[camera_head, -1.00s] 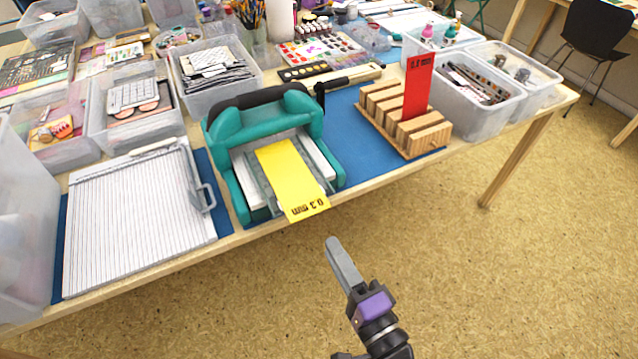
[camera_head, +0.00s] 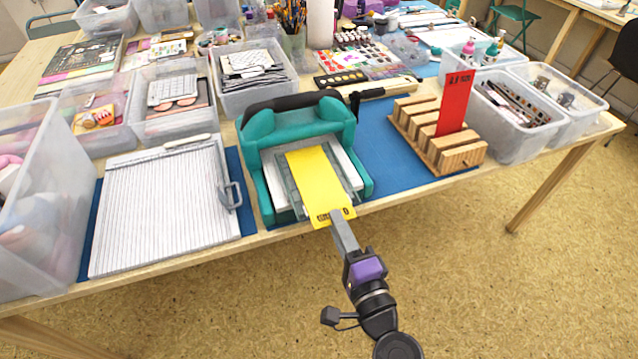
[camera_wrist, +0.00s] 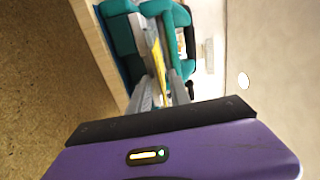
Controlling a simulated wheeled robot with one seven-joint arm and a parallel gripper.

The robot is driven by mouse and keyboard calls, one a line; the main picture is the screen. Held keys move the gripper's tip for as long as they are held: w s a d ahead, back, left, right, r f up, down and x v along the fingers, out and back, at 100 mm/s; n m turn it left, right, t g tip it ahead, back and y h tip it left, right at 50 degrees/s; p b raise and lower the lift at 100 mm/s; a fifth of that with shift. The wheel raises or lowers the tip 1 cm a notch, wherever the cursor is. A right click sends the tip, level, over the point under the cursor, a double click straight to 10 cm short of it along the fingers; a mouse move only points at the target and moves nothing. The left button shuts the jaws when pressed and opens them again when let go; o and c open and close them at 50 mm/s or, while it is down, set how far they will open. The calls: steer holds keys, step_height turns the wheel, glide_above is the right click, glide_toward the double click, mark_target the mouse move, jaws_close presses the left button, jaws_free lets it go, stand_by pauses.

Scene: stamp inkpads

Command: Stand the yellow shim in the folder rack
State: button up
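The yellow shim (camera_head: 319,180) lies in the teal press (camera_head: 297,125), its labelled front end sticking out past the table's front edge. My gripper (camera_head: 338,219) is at that end, and a finger covers part of the label. In the wrist view the two fingers (camera_wrist: 163,88) stand apart, with the shim (camera_wrist: 158,66) seen nearly edge-on between them. I cannot tell whether either finger touches it. The wooden folder rack (camera_head: 458,157) stands to the right on the blue mat, with a red shim (camera_head: 456,103) upright in one slot.
A white grooved board (camera_head: 165,208) lies left of the press. Clear bins stand at the left and back. A bin of tools (camera_head: 513,135) is right of the rack. Blue mat (camera_head: 385,170) is bare between press and rack. The floor in front is free.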

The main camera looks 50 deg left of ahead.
jaws_close()
steer(key=shift+s+d+r+p, duration=0.15)
steer(key=shift+d+r+p, duration=0.15)
steer(key=shift+r+p, duration=0.25)
steer(key=shift+s+d+r+p, duration=0.1)
steer(key=shift+d+r+p, duration=0.15)
steer(key=shift+r+p, duration=0.25)
steer(key=shift+r, duration=0.2)
